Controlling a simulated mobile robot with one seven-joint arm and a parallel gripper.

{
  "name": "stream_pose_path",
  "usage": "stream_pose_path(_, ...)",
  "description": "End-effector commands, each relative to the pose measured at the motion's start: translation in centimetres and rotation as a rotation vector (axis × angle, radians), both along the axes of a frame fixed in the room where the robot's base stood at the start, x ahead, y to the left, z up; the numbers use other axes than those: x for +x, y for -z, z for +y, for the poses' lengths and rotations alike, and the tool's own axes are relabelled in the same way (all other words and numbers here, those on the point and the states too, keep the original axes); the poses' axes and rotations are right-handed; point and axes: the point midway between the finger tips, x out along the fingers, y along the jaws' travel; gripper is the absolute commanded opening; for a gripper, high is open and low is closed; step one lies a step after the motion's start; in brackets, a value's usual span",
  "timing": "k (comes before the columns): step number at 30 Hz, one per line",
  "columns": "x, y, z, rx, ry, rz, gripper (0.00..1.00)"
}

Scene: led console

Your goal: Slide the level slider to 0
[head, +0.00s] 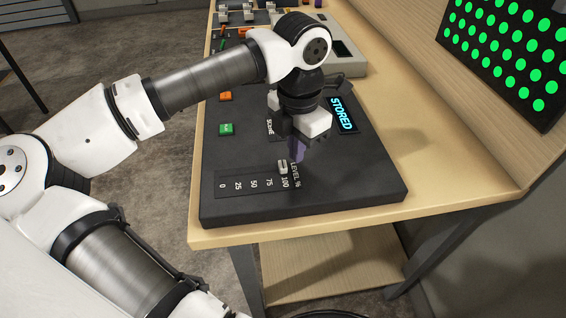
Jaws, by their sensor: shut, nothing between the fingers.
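The level slider's pale knob (283,167) sits at the 100 end of its track, at the right end of the scale. The scale (253,184) is marked 0, 25, 50, 75 and 100 from left to right on the dark console (340,183). My gripper (297,156) points down, shut and empty, just above and to the right of the knob. I cannot tell whether its fingertips touch the knob. The gripper and wrist partly hide the console behind them, including part of the SCENE label (270,128).
A display (342,114) reads STORED. A green button (226,129) and an orange button (225,96) are on the console's left. A grey device (347,60) and other controls stand behind. A panel of green lights (510,50) is at right. The wooden table (420,100) is clear right of the console.

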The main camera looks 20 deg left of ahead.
Motion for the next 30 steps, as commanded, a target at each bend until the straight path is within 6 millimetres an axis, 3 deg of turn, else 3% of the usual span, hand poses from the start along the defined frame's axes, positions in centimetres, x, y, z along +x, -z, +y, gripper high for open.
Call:
stream_pose_path(18, 0.0, 2.0, 0.0, 0.0, 0.0, 0.0, 0.0)
stream_pose_path(30, 0.0, 2.0, 0.0, 0.0, 0.0, 0.0, 0.0)
